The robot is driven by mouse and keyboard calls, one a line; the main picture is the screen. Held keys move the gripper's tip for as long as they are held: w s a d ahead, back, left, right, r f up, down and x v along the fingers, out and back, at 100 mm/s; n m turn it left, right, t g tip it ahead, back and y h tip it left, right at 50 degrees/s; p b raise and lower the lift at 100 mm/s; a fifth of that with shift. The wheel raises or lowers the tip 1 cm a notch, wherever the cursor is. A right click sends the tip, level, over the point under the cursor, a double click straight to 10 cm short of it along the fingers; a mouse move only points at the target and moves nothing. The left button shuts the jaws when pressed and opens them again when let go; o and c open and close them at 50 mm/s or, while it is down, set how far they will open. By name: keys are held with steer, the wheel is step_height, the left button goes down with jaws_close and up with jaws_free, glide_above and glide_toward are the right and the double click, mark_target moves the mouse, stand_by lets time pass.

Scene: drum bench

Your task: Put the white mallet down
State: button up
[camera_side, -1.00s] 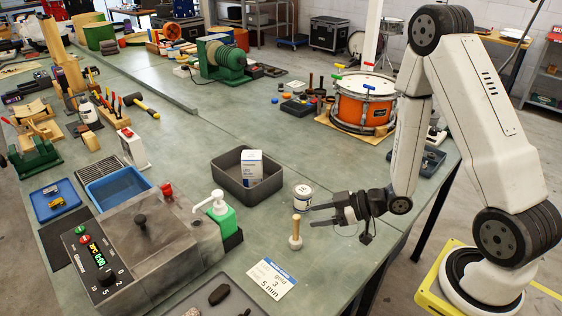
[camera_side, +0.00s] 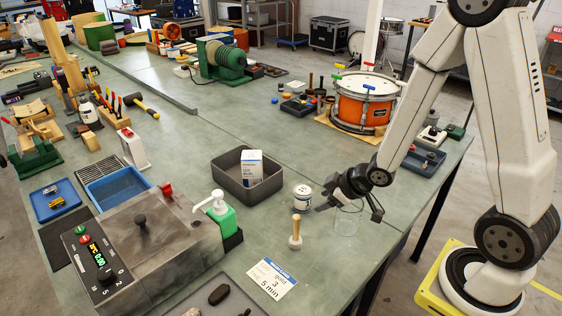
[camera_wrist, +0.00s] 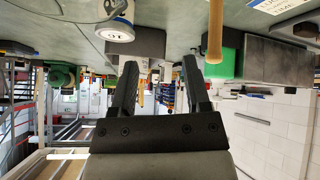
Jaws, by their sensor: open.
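The mallet (camera_side: 296,230) stands upright on the bench, its pale, greyish-white head down and its wooden handle pointing up. In the wrist view its handle (camera_wrist: 215,32) shows at the top, outside my fingers and to their right. My gripper (camera_side: 350,205) is to the right of the mallet in the side view, clear of it. In the wrist view my gripper (camera_wrist: 159,65) has its two black fingers apart with nothing held between them.
A white jar (camera_side: 302,197) stands close to my gripper, and a clear glass (camera_side: 347,222) stands just below it. A grey bin (camera_side: 230,183) holds a white box. A green pump bottle (camera_side: 222,214) and a printed card (camera_side: 271,279) are near the mallet. An orange drum (camera_side: 364,105) stands farther back.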

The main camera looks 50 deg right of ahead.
steer(key=s+a+r+m+g+h, duration=0.1)
steer(key=s+a+r+m+g, duration=0.2)
steer(key=s+r+m+g, duration=0.1)
steer(key=shift+s+a+r+m+g, duration=0.35)
steer(key=shift+s+r+g, duration=0.45)
steer(key=shift+s, duration=0.75)
steer(key=shift+r, duration=0.1)
